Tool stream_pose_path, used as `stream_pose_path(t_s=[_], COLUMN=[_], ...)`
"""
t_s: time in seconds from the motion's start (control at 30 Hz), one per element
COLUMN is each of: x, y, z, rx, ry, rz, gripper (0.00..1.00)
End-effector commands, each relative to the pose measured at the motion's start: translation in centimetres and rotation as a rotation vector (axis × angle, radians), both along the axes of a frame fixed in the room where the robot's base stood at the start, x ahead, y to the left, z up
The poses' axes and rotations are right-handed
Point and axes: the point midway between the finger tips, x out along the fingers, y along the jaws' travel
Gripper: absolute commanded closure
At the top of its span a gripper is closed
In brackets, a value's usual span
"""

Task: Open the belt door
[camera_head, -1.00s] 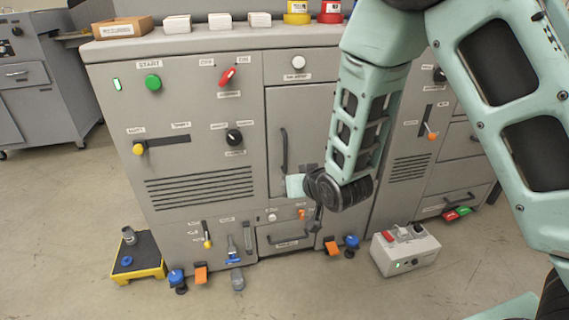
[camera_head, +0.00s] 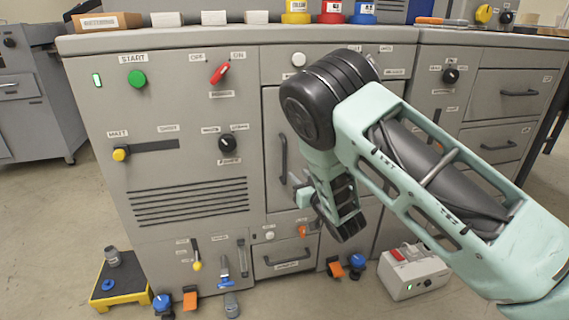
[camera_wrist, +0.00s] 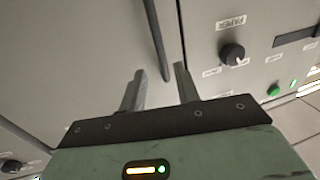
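The belt door (camera_head: 298,112) is the grey panel in the middle of the machine, and it looks shut. Its dark vertical handle (camera_head: 283,158) is on the door's left side. In the wrist view the handle (camera_wrist: 156,38) comes down from the top edge, its end showing between my fingertips. My gripper (camera_wrist: 160,70) is open, with a finger on each side of the handle's line; I cannot tell whether the handle's end is within finger depth. In the head view my gripper (camera_head: 304,196) is just right of and below the handle, partly hidden by my arm.
A black knob (camera_head: 228,143) and a red switch (camera_head: 220,73) are on the panel left of the door. A drawer (camera_head: 285,257) is below it.

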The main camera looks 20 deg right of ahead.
Motion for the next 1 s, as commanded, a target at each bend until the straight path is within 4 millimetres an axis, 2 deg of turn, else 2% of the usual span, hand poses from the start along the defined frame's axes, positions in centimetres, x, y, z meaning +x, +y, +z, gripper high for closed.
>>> stream_pose_path(t_s=[0.3, 0.5, 0.7, 0.97, 1.0], x=[6.5, 9.3, 10.4, 10.5, 10.5], y=[1.3, 1.8, 2.0, 2.1, 2.1], z=[-0.1, -0.1, 0.0, 0.0, 0.0], rx=[-0.001, -0.002, -0.001, 0.0, 0.0], ry=[-0.002, 0.0, 0.0, 0.001, 0.001], rz=[0.001, 0.0, -0.001, -0.001, -0.001], gripper=[0.68, 0.68, 0.68, 0.68, 0.77])
